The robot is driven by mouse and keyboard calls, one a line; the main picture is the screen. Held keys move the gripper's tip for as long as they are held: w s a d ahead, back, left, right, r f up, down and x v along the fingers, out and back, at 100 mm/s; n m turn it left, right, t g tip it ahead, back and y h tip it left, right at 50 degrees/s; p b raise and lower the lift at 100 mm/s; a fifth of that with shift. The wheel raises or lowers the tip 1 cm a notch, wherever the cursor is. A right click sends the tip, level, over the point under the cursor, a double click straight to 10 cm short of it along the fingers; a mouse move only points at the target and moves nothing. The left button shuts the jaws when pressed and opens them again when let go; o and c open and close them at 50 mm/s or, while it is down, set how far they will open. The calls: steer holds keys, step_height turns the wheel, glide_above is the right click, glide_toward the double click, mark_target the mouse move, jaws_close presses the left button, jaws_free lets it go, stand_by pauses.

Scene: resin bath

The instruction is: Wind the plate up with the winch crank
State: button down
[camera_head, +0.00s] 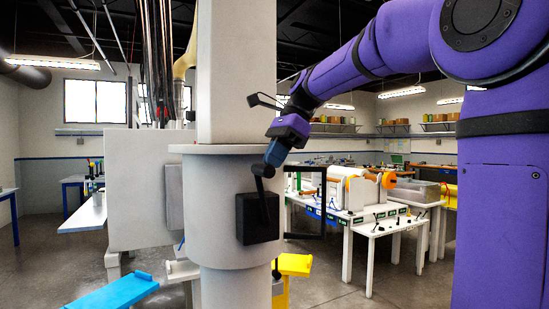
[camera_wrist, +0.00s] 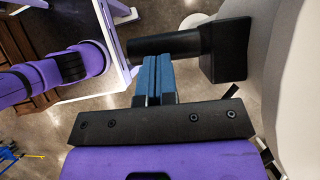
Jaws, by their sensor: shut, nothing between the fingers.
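The winch is a black box (camera_head: 258,217) on the side of the pale grey column, with a black crank (camera_head: 263,195) standing up from it in the head view. My gripper (camera_head: 272,160) is at the crank's upper end. In the wrist view its blue fingers (camera_wrist: 157,62) are shut together with nothing between them. Their tips are at the black crank handle (camera_wrist: 165,45), which lies crosswise just past them; I cannot tell whether they touch it. The handle joins a black crank part (camera_wrist: 228,50) at the right. I cannot make out the plate.
The thick grey column (camera_head: 222,165) stands close beside my gripper. A white worktable (camera_head: 385,225) with rolls and tools is behind at the right. A blue panel (camera_head: 115,292) and a yellow one (camera_head: 295,264) are low at the front. Floor shows between them.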

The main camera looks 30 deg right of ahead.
steer(key=shift+a, duration=0.1)
steer(key=shift+w+a+f+h, duration=0.15)
steer(key=shift+a+h, duration=0.35)
steer(key=shift+a, duration=0.85)
steer(key=shift+d, duration=0.1)
steer(key=shift+d+r, duration=0.25)
steer(key=shift+r, duration=0.05)
steer(key=v, duration=1.2)
steer(key=shift+d+r, duration=0.2)
steer(key=shift+d, duration=0.3)
